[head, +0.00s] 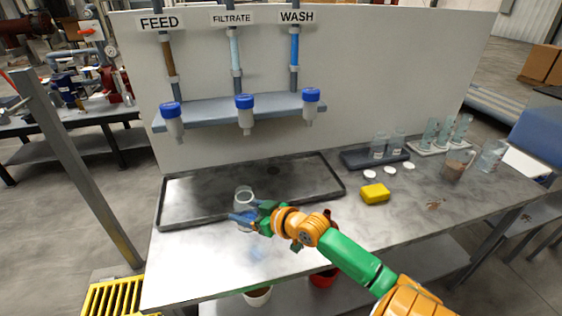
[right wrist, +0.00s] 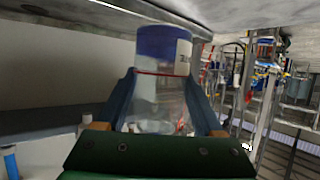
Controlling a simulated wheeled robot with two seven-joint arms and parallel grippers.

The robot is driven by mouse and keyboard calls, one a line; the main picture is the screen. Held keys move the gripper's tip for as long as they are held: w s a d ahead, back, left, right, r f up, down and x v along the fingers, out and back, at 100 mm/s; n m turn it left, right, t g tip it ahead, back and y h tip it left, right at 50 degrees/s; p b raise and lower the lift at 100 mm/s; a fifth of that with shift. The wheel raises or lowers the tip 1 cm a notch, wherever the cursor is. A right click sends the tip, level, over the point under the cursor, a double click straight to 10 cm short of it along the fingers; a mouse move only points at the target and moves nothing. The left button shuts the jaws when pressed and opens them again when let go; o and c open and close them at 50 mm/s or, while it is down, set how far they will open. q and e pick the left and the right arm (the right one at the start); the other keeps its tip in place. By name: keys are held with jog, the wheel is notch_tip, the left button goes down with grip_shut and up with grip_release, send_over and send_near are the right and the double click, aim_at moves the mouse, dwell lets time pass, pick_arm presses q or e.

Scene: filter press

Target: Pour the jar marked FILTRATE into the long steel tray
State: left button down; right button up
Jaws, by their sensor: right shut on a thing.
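The long, dark-rimmed tray (head: 300,174) lies flat on the bench, below the back panel. My right gripper (head: 250,218) is shut on a clear jar (head: 244,194) at the tray's front edge. The jar looks roughly upright, open-topped, its lower part hidden by the fingers in the head view. In the right wrist view, which appears upside down, the jar (right wrist: 160,100) sits between both fingers, with blue liquid (right wrist: 160,45) at its base. A white label shows on it, but I cannot read it. My left gripper is not in view.
Blue-capped bottles (head: 245,115) hang under FEED, FILTRATE and WASH signs behind the tray. The bench front is clear.

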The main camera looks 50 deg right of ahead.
jog(key=w+d+f+m+h, duration=0.1)
jog(key=d, duration=0.3)
jog(key=w+d+f+m+h+b, duration=0.1)
jog(key=d+f+h, duration=0.1)
jog(key=d, duration=0.3)
jog(key=shift+w+d+f+m, duration=0.2)
jog(key=shift+w+f+m, duration=0.1)
jog(key=shift+w, duration=0.1)
jog(key=shift+a+r, duration=0.15)
